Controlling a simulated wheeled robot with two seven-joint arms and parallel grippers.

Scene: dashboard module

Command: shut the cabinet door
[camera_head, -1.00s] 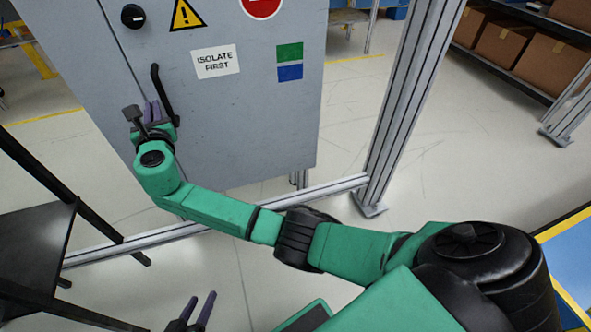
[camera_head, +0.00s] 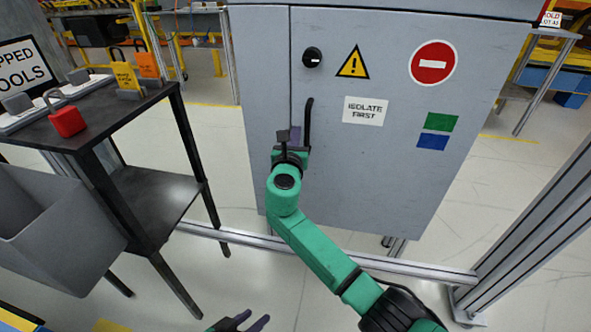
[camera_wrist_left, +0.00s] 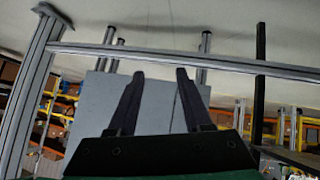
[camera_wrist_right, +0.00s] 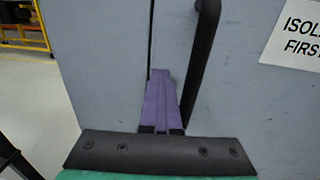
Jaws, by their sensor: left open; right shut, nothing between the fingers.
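The grey cabinet door (camera_head: 400,180) carries a black knob, labels and a black vertical handle (camera_head: 308,122). A narrow dark seam runs along its left edge; the door looks flush or nearly flush with the frame, and I cannot tell whether a small gap remains. My right gripper (camera_head: 294,137) is shut and empty at the door's left edge, just left of the handle. In the right wrist view, its purple fingers (camera_wrist_right: 162,98) lie over the seam beside the handle (camera_wrist_right: 203,60); contact is unclear. My left gripper (camera_head: 243,322) is open and empty, low in front of the cabinet.
A black cart (camera_head: 150,190) with padlocks, including a red one (camera_head: 66,120), stands left of the cabinet. A grey bin (camera_head: 55,225) is at its near side. An aluminium post (camera_head: 530,230) stands at right, and a low rail (camera_head: 240,236) crosses the floor.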

